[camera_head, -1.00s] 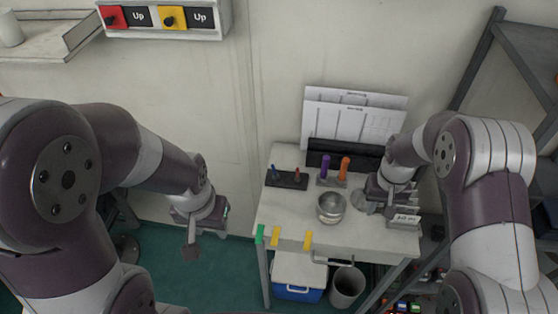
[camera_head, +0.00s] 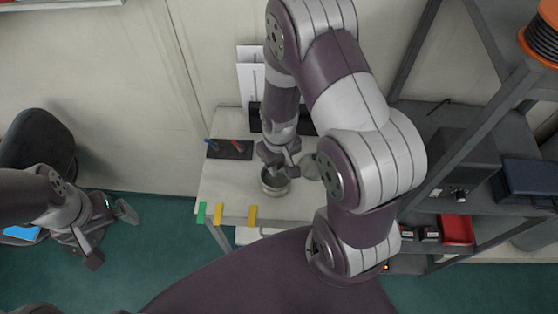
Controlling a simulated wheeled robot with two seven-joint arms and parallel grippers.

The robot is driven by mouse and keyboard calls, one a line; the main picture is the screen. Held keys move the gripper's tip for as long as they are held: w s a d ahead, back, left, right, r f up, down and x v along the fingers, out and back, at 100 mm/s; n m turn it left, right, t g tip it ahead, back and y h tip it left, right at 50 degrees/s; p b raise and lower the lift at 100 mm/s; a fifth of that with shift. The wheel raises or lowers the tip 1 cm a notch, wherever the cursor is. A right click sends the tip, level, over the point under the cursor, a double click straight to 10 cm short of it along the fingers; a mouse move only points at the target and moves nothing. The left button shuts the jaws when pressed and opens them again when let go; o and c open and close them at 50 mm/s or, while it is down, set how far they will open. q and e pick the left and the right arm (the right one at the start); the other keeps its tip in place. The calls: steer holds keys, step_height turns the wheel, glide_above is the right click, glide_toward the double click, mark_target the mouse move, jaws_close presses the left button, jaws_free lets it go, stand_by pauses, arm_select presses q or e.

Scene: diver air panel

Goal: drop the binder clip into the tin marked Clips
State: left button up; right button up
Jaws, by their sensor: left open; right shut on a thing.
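A round metal tin (camera_head: 272,186) stands on the white table (camera_head: 228,185), partly covered by my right gripper; I can read no marking on it. My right gripper (camera_head: 281,163) is right at the tin, over its back rim in this view. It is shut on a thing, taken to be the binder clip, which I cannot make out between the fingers. My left gripper (camera_head: 109,236) is open and empty, well left of the table and above the green floor.
Green and yellow tabs (camera_head: 218,213) line the table's front edge. White papers (camera_head: 250,78) stand behind. A dark shelf (camera_head: 440,140) is at right, and a dark chair (camera_head: 38,145) at left.

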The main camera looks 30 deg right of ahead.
steer(key=shift+w+d+f, duration=0.1)
steer(key=shift+d+f, duration=0.05)
steer(key=shift+f, duration=0.05)
steer(key=o, duration=1.1)
steer(key=shift+r, duration=0.1)
steer(key=shift+c, duration=0.2)
step_height(320, 180, up, 13)
steer(key=shift+f, duration=0.2)
steer(key=shift+t, duration=0.7)
steer(key=shift+s+a+r, duration=0.2)
steer(key=shift+s+a, duration=0.25)
steer(key=shift+s, duration=0.2)
steer(key=shift+s+a+r, duration=0.25)
steer(key=shift+s+a, duration=0.2)
steer(key=shift+s, duration=0.25)
steer(key=shift+s+a+r, duration=0.2)
steer(key=shift+s+a, duration=0.25)
steer(key=shift+s, duration=0.2)
